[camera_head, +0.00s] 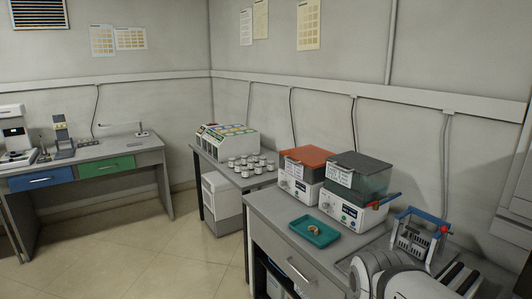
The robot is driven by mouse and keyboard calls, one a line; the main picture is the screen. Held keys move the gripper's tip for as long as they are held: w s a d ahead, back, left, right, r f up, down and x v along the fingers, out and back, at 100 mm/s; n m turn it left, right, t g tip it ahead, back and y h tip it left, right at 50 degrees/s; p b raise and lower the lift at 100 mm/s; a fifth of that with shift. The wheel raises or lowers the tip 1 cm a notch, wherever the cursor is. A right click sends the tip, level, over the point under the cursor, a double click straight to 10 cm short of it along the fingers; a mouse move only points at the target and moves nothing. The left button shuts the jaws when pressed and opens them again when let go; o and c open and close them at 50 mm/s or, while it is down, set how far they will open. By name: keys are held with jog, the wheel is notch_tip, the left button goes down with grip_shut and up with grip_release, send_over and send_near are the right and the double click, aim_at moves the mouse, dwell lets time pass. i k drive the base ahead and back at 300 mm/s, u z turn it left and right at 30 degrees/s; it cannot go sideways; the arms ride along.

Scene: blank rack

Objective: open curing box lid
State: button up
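Two box units stand side by side on the grey bench at the right, and I cannot tell which one is the curing box. The left unit has an orange-red lid (309,156) and a white base (297,187). The right unit has a dark grey lid (360,162), dark see-through walls (371,184) and a white base with controls (345,209). Both lids look shut, and each unit has a white label on its front. My arm's white links fill the lower right corner. My gripper cannot be made out.
A teal tray (314,231) with a small ring-like item (313,229) lies in front of the boxes. A blue-grey frame device with a red knob (444,229) stands right of them. Several small jars (246,165) stand on the side table. The floor at left (130,255) is clear.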

aim_at(311, 156)
jog(key=u, duration=0.5)
jog(key=i, duration=2.05)
jog(key=u, duration=0.4)
